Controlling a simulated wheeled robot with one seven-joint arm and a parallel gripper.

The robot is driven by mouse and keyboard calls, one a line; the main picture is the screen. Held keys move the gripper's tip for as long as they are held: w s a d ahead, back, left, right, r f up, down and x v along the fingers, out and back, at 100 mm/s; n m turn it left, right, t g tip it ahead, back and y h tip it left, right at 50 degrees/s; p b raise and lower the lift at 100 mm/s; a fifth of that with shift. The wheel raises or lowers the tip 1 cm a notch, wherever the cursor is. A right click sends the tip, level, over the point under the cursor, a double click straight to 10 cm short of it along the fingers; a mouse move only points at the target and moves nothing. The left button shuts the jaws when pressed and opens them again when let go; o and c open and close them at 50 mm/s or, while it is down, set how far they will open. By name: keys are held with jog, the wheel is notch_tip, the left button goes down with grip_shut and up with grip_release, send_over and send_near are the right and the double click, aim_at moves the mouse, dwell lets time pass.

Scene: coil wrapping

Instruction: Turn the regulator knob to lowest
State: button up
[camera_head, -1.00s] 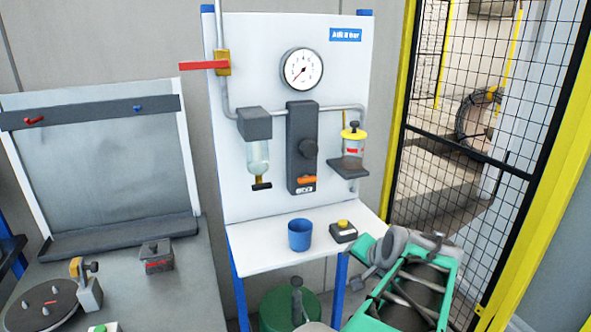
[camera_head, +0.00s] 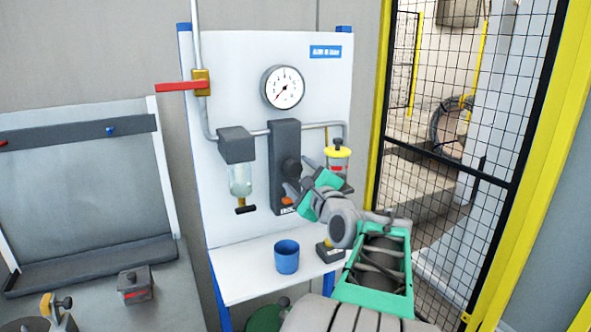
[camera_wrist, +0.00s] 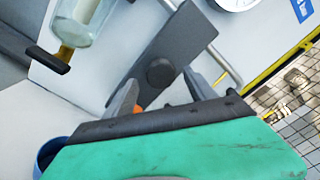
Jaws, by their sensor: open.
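The dark round regulator knob (camera_head: 291,168) sits on the dark grey regulator block (camera_head: 283,140) on the white panel. In the wrist view the knob (camera_wrist: 160,72) shows beyond and between my two fingers. My gripper (camera_head: 308,178) is open and empty, just right of the knob and in front of the block's lower part. In the wrist view its fingertips (camera_wrist: 163,92) are spread apart, and I see no contact with the knob. The round white gauge (camera_head: 283,87) above has a needle pointing lower left. My gripper partly hides the orange lever (camera_head: 287,201) below the knob.
A glass filter bowl (camera_head: 240,180) hangs left of the block and a yellow-topped lubricator (camera_head: 338,155) right of it. A red-handled valve (camera_head: 200,83) is at upper left. A blue cup (camera_head: 287,257) stands on the shelf (camera_head: 245,283). A mesh fence (camera_head: 455,140) stands at right.

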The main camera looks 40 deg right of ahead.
aim_at(293, 169)
jog(key=shift+x, duration=1.35)
jog(key=shift+s, duration=0.1)
jog(key=shift+c, duration=0.6)
jog(key=c, duration=1.3)
jog(key=shift+f+n+b, duration=0.1)
jog(key=shift+n+b, duration=0.3)
